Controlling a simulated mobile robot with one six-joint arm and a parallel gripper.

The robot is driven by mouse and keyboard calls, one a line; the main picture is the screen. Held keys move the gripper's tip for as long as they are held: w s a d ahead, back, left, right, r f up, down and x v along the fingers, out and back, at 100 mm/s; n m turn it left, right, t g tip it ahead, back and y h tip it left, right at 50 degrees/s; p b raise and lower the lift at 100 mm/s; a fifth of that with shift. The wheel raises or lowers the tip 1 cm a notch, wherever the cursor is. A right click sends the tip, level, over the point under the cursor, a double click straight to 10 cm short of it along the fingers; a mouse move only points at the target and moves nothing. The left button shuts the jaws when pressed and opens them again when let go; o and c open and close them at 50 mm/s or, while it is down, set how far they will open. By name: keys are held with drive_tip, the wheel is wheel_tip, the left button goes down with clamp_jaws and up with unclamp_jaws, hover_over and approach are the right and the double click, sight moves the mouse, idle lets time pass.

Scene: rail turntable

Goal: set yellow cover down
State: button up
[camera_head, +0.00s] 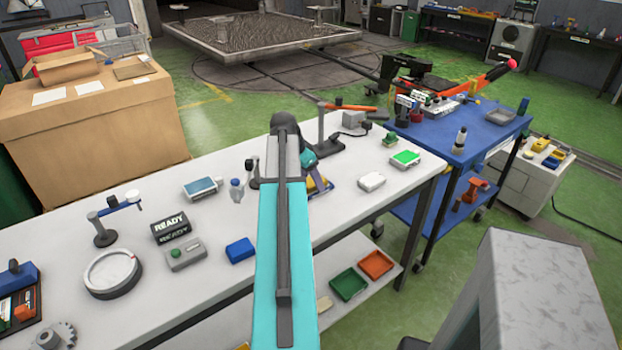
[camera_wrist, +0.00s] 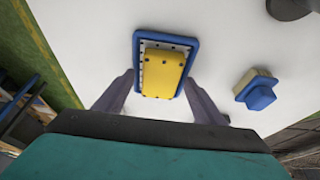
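The yellow cover (camera_wrist: 163,74) is a small block with dark dots along its edges. It lies over a dotted pale plate inside a blue frame (camera_wrist: 165,37) on the white bench. My gripper (camera_wrist: 160,82) is above it, with one grey finger at each side of the frame's near end. A narrow gap shows between the left finger and the cover, and the fingers look open. In the head view my arm hides most of this spot; a bit of yellow and blue (camera_head: 318,184) shows at its right side.
A blue-topped block (camera_wrist: 256,91) stands to the right in the wrist view. The white bench (camera_head: 330,225) also holds a READY sign (camera_head: 171,226), a round dial (camera_head: 111,273) and a green-topped box (camera_head: 405,158). A blue cart (camera_head: 455,145) stands to the right.

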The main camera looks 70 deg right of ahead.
drive_tip(key=shift+r, duration=0.65)
drive_tip(key=b+v, duration=0.1)
drive_tip(key=v, duration=1)
drive_tip(key=shift+a+r+b, duration=0.15)
drive_tip(key=shift+r+b, duration=0.15)
drive_tip(key=shift+w, duration=0.15)
